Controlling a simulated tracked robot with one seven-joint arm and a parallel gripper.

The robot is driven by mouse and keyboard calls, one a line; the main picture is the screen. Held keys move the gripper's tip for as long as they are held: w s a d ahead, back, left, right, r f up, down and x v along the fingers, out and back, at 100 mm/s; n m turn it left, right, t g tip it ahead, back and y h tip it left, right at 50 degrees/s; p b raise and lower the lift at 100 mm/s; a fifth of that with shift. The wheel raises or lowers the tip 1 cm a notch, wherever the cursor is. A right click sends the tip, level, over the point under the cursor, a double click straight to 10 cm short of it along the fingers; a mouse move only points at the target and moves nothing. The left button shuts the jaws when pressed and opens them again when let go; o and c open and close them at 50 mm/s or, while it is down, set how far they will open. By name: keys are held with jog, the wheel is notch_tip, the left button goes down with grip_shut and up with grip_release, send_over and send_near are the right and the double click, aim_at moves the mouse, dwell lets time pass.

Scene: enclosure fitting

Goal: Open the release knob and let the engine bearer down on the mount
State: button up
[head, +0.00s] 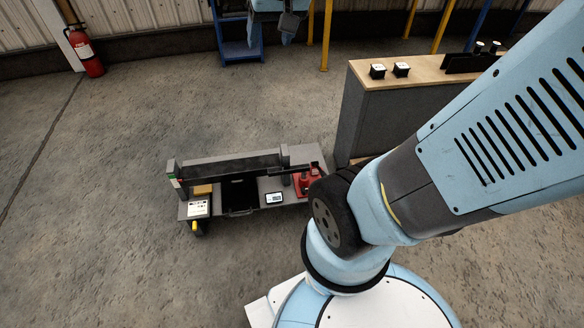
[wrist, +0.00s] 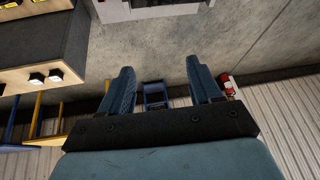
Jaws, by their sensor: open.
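A low grey rig (head: 243,210) stands on the floor in the middle of the head view. A long dark beam, seemingly the engine bearer (head: 230,167), lies along its back between two end posts. A red jack-like unit (head: 308,181) with a dark lever sits at its right end. I cannot make out the release knob or any gap under the bearer. My gripper (wrist: 164,84) is open and empty in the wrist view, with a finger on each side. Part of it seems to show at the top edge of the head view (head: 282,14), well away from the rig.
A grey cabinet with a wooden top (head: 425,70) carries small black-and-white blocks, right of the rig. A blue step stand (head: 240,50), yellow posts and a fire extinguisher (head: 86,52) stand along the back wall. The floor left of the rig is clear.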

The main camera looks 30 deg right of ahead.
jog(key=w+d+f+m, duration=0.2)
jog(key=w+f+m, duration=0.1)
jog(key=w+f, duration=1.05)
jog(key=w+d+f+m+g, duration=0.1)
jog(key=w+d+f+m, duration=0.1)
jog(key=w+f, duration=0.45)
jog(key=w+d+f+m, duration=0.1)
jog(key=w+f, duration=0.3)
jog(key=f, duration=0.6)
jog(key=m+g+h, duration=0.2)
jog(key=m+h, duration=0.2)
jog(key=m, duration=0.1)
send_near(304, 190)
jog(key=x, duration=0.8)
jog(key=shift+w+d+f, duration=0.15)
jog(key=shift+f, duration=0.15)
jog(key=shift+c, duration=0.2)
jog(key=c, duration=1)
